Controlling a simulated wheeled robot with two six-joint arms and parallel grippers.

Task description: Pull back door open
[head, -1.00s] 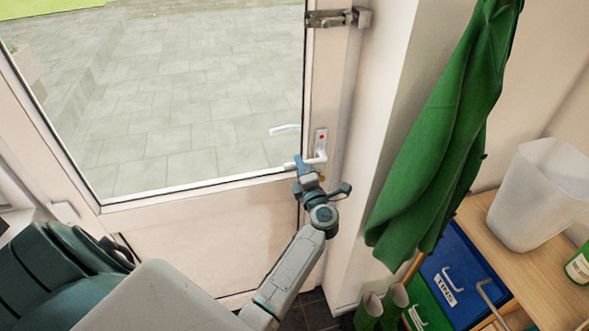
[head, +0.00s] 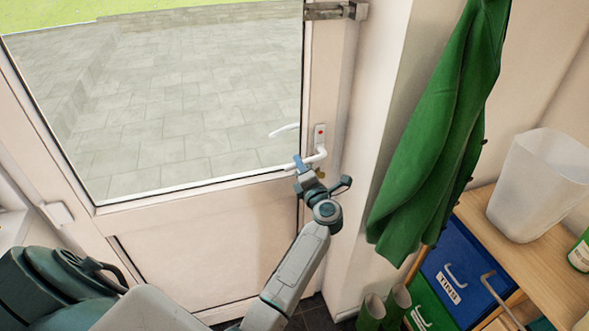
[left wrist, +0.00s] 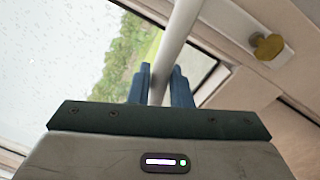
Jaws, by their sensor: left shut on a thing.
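The back door is white, with a large glass pane and a solid lower panel (head: 215,245); it fills the left and middle of the head view and looks closed in its frame. A white lever handle (head: 314,158) sits on a plate at the door's right edge, roughly level. My left gripper (head: 301,165) is shut on the handle, its blue fingers at the lever. In the left wrist view the blue fingers (left wrist: 160,87) lie on both sides of the white handle bar (left wrist: 180,35). A brass key or knob (left wrist: 268,46) shows beside it. My right gripper is not in view.
A green coat (head: 435,140) hangs right of the door frame. Green boots (head: 383,308) stand below it. A wooden unit with blue and green drawers (head: 460,275) holds a white bin (head: 538,185). A metal closer or latch (head: 335,11) sits at the frame's top.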

